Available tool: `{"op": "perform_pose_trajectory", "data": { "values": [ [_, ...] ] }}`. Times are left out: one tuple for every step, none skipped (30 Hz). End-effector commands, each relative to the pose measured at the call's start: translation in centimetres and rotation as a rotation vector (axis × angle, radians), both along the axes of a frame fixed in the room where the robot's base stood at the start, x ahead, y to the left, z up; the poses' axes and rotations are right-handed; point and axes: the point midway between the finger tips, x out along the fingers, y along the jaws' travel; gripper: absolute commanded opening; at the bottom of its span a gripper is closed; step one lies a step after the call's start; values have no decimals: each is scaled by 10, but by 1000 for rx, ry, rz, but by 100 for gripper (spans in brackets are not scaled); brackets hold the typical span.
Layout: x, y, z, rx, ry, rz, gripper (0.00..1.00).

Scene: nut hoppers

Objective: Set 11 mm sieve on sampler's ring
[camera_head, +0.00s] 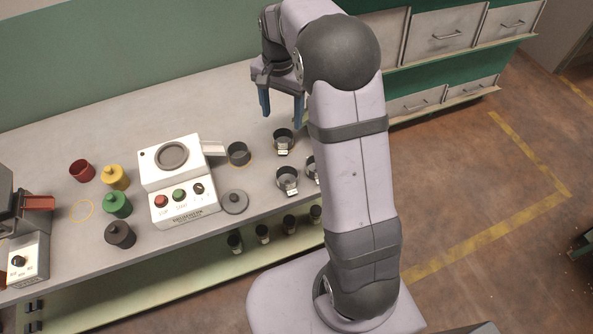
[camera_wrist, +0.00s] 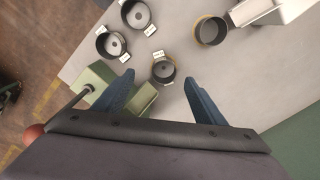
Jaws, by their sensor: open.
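Several dark round sieves with small white tags stand on the grey bench, one back sieve (camera_head: 283,136), one front sieve (camera_head: 287,181) and one partly behind my arm (camera_head: 311,165). The tags are too small to read, so I cannot tell which is 11 mm. The white sampler (camera_head: 180,190) has a round grey ring (camera_head: 172,156) on top, with nothing on it. My gripper (camera_head: 281,112) is open and empty above the bench near the back sieve. In the wrist view this tagged sieve (camera_wrist: 163,72) lies between and beyond my fingertips (camera_wrist: 159,77).
A dark cup (camera_head: 238,153) sits under the sampler's chute (camera_head: 213,148). A grey knobbed lid (camera_head: 235,201) lies beside the sampler. Red, yellow, green and dark pots (camera_head: 117,204) stand left. A green device (camera_wrist: 100,88) with a red-knobbed lever is near the sieves.

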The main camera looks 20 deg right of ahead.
Motion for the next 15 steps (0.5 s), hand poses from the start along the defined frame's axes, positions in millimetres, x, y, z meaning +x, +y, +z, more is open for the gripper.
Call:
{"op": "perform_pose_trajectory", "data": {
  "values": [
    [-13, 5, 3, 0, 0, 49, 64],
    [-21, 7, 3, 0, 0, 83, 64],
    [-33, 11, 4, 0, 0, 134, 64],
    [-43, 13, 4, -1, -1, 174, 64],
    [-54, 16, 4, 0, 0, 215, 64],
    [-68, 19, 4, 0, -2, 274, 64],
    [-80, 22, 3, 0, -2, 318, 64],
    [-91, 25, 2, 0, -3, 361, 64],
    [-107, 28, 0, 0, -3, 421, 64],
    [-119, 30, -1, -1, -3, 463, 64],
    [-130, 32, -3, -1, -4, 504, 64],
    [-145, 34, -5, -1, -4, 558, 64],
    [-156, 36, -8, -1, -4, 597, 64],
    [-167, 37, -10, 0, -3, 633, 64],
    [-180, 39, -13, -1, -4, 678, 64]
  ]
}}
